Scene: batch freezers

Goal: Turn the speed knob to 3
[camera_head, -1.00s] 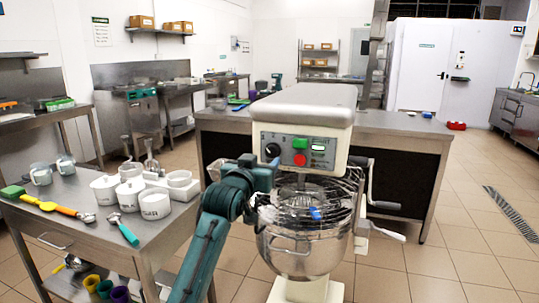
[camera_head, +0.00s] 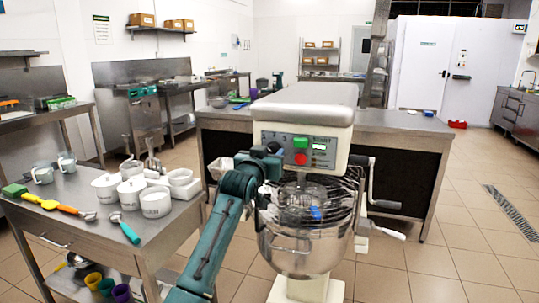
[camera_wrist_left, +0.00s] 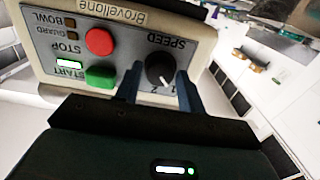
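The mixer's black speed knob (camera_wrist_left: 159,70) is on its grey control panel (camera_head: 325,153), upside down in the left wrist view. Its white mark points down and slightly right there, near the printed 1 and 2; other numbers are hidden or unreadable. My left gripper (camera_wrist_left: 159,76) has its two fingers apart, one on each side of the knob; I cannot tell whether they touch it. In the head view my left gripper (camera_head: 268,152) covers the knob. A green start button (camera_wrist_left: 100,77) and red stop button (camera_wrist_left: 99,42) sit beside it. My right gripper is not in view.
The wire guard and steel bowl (camera_head: 298,253) are just below the panel, close to my left arm. A crank handle (camera_head: 384,204) sticks out on the mixer's right. A steel table (camera_head: 70,215) with pots and utensils stands at left.

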